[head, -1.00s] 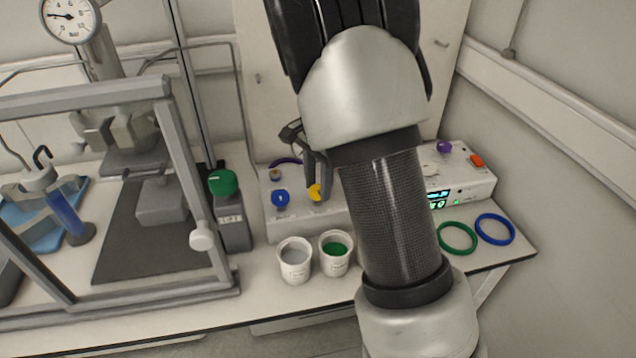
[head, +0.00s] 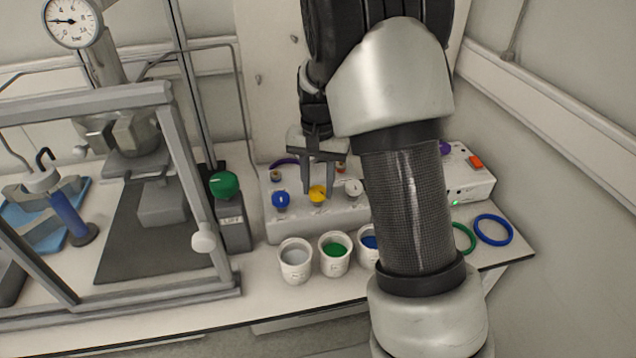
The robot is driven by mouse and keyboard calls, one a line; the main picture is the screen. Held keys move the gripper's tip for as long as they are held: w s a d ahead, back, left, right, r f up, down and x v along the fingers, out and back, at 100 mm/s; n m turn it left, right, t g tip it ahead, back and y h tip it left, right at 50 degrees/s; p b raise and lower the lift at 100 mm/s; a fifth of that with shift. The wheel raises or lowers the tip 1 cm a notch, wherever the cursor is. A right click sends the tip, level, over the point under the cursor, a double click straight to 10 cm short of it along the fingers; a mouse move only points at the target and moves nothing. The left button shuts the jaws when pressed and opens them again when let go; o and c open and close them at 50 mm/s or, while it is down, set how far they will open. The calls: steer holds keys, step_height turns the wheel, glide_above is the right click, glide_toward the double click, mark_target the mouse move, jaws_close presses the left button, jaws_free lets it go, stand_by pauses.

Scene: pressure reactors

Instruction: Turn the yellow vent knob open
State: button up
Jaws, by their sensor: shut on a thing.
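The yellow vent knob (head: 318,195) is on the front of the grey control box (head: 280,225), between a blue knob (head: 281,199) on its left and a white knob (head: 353,188) on its right. My gripper (head: 318,188) reaches down from above, with one finger on each side of the yellow knob. It is shut on that knob. The fingers partly cover the top of the knob, and its exact turn angle is hard to read.
White cups (head: 295,262) with grey, green and blue contents stand in front of the box. A green knob (head: 224,184) is on a unit to the left, beside a metal frame (head: 188,165). Rings (head: 494,230) lie at the right. My arm hides part of the box.

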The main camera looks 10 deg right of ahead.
mark_target(318, 190)
steer(key=n, duration=0.5)
steer(key=shift+n+p, duration=0.3)
steer(key=shift+p, duration=0.05)
steer(key=n, duration=0.5)
steer(key=shift+p, duration=0.4)
steer(key=shift+n, duration=0.3)
steer(key=o, duration=1.1)
steer(key=shift+c, duration=0.2)
steer(key=shift+r, duration=0.15)
step_height(318, 190, up, 17)
steer(key=p, duration=0.2)
steer(key=shift+r, duration=0.15)
